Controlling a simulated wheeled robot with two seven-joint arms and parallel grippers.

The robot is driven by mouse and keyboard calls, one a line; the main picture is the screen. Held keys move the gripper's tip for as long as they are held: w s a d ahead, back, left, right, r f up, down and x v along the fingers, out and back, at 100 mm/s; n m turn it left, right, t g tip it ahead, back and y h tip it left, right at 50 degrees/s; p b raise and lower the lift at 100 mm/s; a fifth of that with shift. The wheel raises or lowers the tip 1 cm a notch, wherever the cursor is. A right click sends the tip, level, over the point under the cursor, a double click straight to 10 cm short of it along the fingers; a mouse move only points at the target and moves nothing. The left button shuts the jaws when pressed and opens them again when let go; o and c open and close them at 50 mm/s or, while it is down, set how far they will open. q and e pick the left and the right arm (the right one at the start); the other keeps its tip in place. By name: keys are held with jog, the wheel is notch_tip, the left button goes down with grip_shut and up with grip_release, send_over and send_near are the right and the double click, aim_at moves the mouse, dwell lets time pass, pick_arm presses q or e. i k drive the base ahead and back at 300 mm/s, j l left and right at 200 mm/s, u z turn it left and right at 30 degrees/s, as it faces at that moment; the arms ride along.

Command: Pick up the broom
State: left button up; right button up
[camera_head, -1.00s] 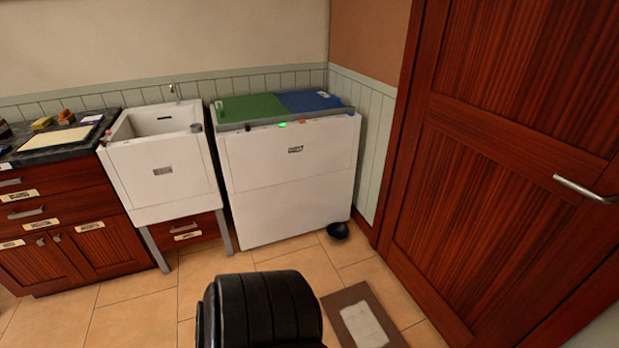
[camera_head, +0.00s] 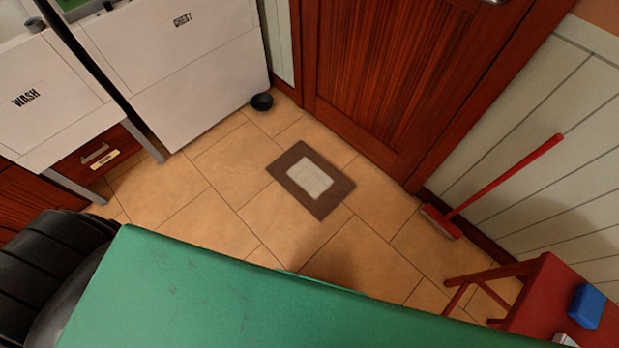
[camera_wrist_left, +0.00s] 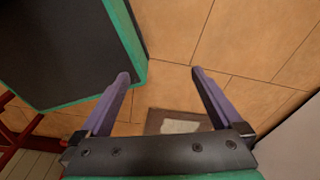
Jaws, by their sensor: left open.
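The broom (camera_head: 503,180) has a long thin red handle and a red head with a paler edge. In the head view it stands at the right, its head on the tiled floor by the wall right of the door, its handle slanting up to the right. My left gripper (camera_wrist_left: 160,73) shows only in the left wrist view. Its two purple fingers are wide apart with nothing between them, above the floor. The broom cannot be made out in the wrist view. My right gripper is in neither view.
A red stool (camera_head: 525,300) with a blue item (camera_head: 587,306) on it stands in front of the broom at lower right. A brown mat (camera_head: 336,195) lies before the wooden door (camera_head: 400,75). A black bowl (camera_head: 262,101) sits beside the white chest (camera_head: 190,85). Floor around the mat is clear.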

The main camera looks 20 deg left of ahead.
aim_at(443, 222)
jog(key=z, duration=1.3)
